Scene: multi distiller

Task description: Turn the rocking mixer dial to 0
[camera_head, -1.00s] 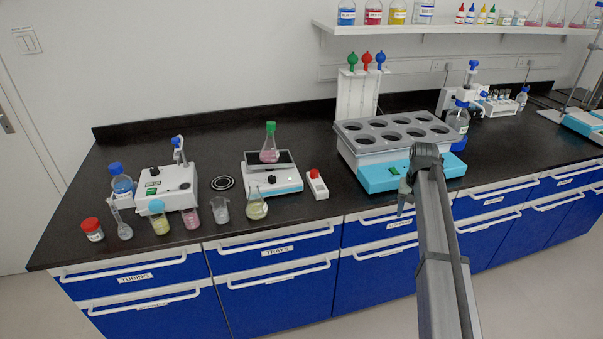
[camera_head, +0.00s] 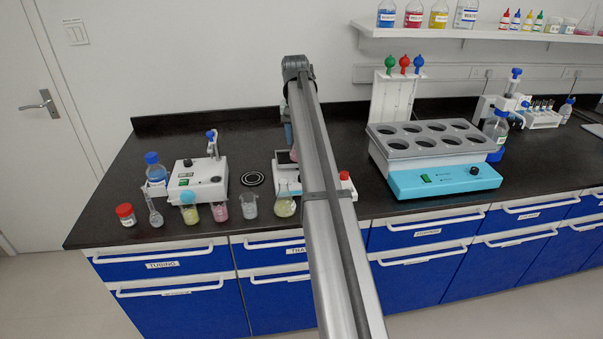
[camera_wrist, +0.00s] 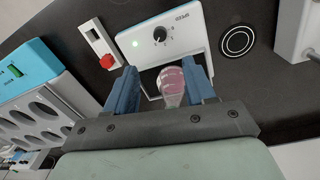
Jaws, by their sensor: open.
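The rocking mixer (camera_wrist: 185,28) is a white box with a dark dial (camera_wrist: 160,34) marked SPEED and a lit green light, seen in the wrist view. In the head view my arm hides most of the mixer (camera_head: 281,187), including its dial. A flask with pink liquid (camera_wrist: 172,80) stands on its platform. My gripper (camera_wrist: 160,68) is open, with its two blue fingers pointing toward the mixer, one on each side of the flask in the picture. The dial shows beyond the fingertips, with nothing gripping it. I cannot read the exact dial setting.
A small white box with a red knob (camera_wrist: 106,62) stands beside the mixer. A black round pad (camera_wrist: 237,40) lies on its other side. A turquoise bath with round wells (camera_head: 440,182) stands to the right.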

